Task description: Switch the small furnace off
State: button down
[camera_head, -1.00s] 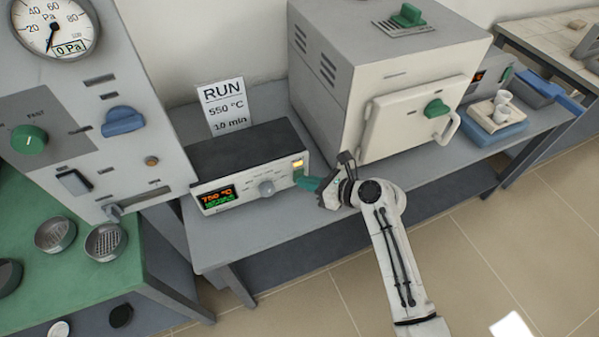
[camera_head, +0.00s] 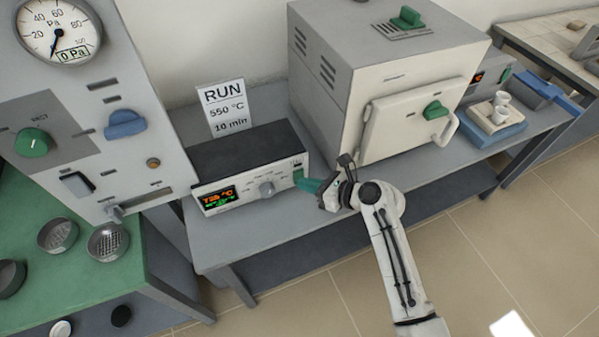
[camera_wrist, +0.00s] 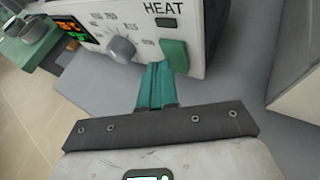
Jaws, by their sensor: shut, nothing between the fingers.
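A low control box (camera_head: 250,180) with a dark top stands on the grey bench, left of the white furnace (camera_head: 405,105). Its front has a lit display (camera_head: 218,196), a grey knob (camera_head: 266,189) and a green switch (camera_head: 298,175) at the right end. In the wrist view the green switch (camera_wrist: 174,54) sits below the word HEAT and a dark lamp window (camera_wrist: 166,22). My gripper (camera_head: 304,184) is shut and empty, its teal fingertips (camera_wrist: 160,66) just below and left of the switch. I cannot tell whether they touch it.
A sign (camera_head: 224,108) reading RUN 550 °C 10 min stands behind the box. The furnace door handle (camera_head: 447,127) juts out right of my arm. A gauge cabinet (camera_head: 100,130) stands left. A tray with white crucibles (camera_head: 500,107) is at right.

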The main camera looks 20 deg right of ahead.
jog(key=shift+s, duration=0.4)
jog(key=shift+s, duration=0.1)
jog(key=shift+s+f+p, duration=0.2)
jog(key=shift+s+p, duration=1.4)
jog(key=shift+s, duration=0.5)
jog(key=shift+s+f, duration=0.15)
jog(key=shift+s, duration=0.1)
